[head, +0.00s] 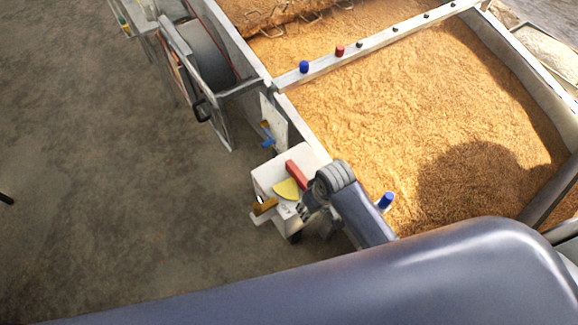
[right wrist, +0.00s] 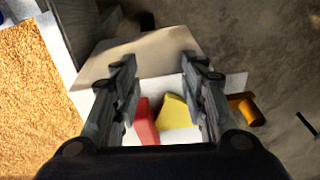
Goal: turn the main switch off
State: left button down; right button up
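A white box (head: 265,179) stands at the outer edge of the grain bed in the head view. It carries a red bar (head: 297,174), a yellow rounded plate (head: 286,189) and an orange-brown piece (head: 264,206). No label shows which part is the main switch. My right gripper (head: 306,208) is beside the box, close to the yellow plate; contact cannot be told. In the right wrist view my right gripper (right wrist: 160,68) has its fingers apart. The red bar (right wrist: 146,122) and yellow plate (right wrist: 174,112) show between them. My left gripper is out of view.
A wheel-like drum in a frame (head: 207,55) stands at upper left. The floor (head: 110,190) on the left is mostly clear.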

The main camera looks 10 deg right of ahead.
aim_at(298, 172)
jog(key=w+r+n+g+h, duration=0.1)
jog(key=w+r+g, duration=0.1)
jog(key=w+r, duration=1)
jog(key=f, duration=1.1)
jog(key=shift+w+a+f+p, duration=0.35)
jog(key=shift+a, duration=0.05)
jog(key=shift+c, duration=0.2)
grip_shut()
